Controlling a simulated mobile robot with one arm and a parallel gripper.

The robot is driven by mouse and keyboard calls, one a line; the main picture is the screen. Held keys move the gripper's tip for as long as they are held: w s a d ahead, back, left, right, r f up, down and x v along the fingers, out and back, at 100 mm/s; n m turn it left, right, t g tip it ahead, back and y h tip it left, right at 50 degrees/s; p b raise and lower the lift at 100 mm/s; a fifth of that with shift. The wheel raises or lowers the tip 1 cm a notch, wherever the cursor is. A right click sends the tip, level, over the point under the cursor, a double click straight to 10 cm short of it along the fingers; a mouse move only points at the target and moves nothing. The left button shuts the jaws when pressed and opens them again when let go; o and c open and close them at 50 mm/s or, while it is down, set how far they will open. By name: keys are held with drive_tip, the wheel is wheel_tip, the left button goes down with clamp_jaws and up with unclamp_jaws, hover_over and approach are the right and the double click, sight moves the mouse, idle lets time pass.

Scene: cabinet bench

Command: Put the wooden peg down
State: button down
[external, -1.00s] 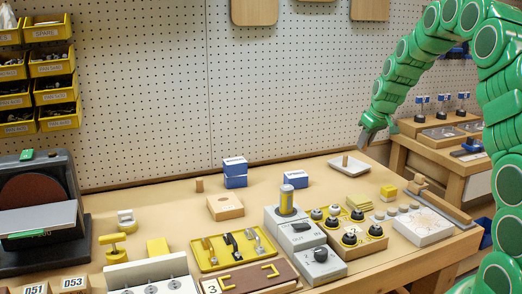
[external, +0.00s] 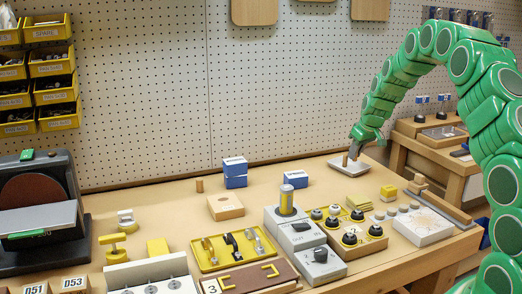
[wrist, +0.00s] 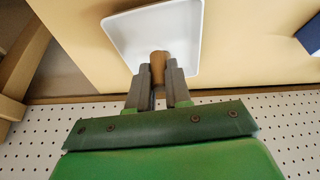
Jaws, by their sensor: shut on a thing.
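The wooden peg (external: 345,159) is upright at the white tray (external: 340,181) at the back right of the bench. My gripper (external: 350,155) is shut on it, pointing down over the tray. In the wrist view the peg (wrist: 158,62) is between the two grey fingers (wrist: 158,80), with the white tray (wrist: 185,22) around and behind it. I cannot tell whether the peg's foot touches the tray floor.
Another short wooden peg (external: 199,186) stands near a wooden block with a hole (external: 225,208). Blue boxes (external: 297,180) stand left of the tray. Switch boxes and a knob panel (external: 354,230) are in front. The pegboard wall (external: 290,80) rises close behind.

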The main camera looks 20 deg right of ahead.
sight(355, 160)
drive_tip(key=shift+w+f, duration=0.15)
drive_tip(key=shift+f, duration=1.4)
drive_tip(key=shift+f, duration=0.15)
drive_tip(key=c, duration=1.1)
unclamp_jaws()
drive_tip(key=shift+o, duration=0.2)
